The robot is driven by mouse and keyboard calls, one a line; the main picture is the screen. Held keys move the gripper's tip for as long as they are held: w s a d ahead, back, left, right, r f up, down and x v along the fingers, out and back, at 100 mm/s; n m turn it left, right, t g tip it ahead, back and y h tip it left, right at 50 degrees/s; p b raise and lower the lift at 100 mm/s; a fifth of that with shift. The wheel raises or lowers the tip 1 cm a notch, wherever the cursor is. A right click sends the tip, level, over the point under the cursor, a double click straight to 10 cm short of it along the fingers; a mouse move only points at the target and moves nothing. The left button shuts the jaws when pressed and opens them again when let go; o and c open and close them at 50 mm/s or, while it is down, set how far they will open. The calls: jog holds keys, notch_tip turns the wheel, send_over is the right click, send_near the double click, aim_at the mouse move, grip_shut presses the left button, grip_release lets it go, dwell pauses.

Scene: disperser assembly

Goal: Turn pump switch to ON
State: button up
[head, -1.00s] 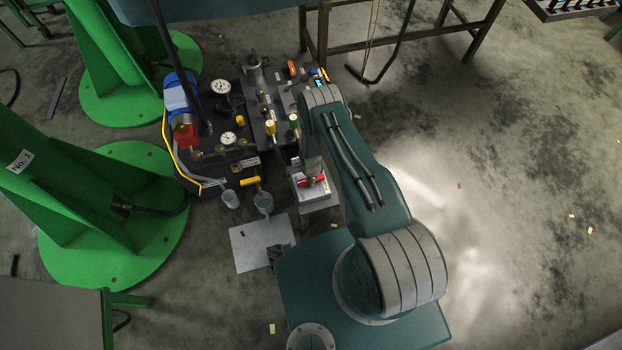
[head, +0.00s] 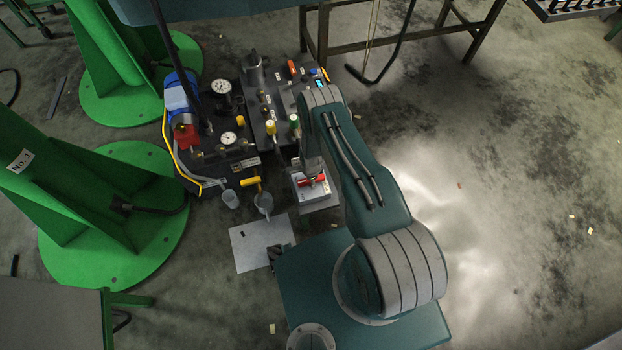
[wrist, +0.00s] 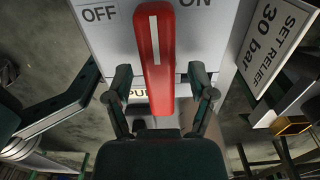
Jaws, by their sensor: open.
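The pump switch is a red handle (wrist: 158,50) with a white stripe, on a white panel (wrist: 97,40). In the wrist view it stands nearly upright in the picture, between the OFF label (wrist: 98,14) on the left and the ON label (wrist: 196,3) at the top right. In the head view the red handle (head: 318,179) shows small on its light box (head: 316,192). My gripper (wrist: 158,82) is open, with one finger on each side of the handle's near end. Visible gaps separate the fingers from the handle. The lower panel label is partly hidden.
A SET RELIEF 30 bar sign (wrist: 273,38) stands close on the right in the wrist view. In the head view, gauges (head: 221,87), valves and a yellow-handled part (head: 251,181) crowd the left. Open floor (head: 500,190) lies to the right.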

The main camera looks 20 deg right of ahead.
jog(key=shift+r, duration=0.1)
notch_tip(320, 180, up, 12)
dwell(0.5)
dwell(0.4)
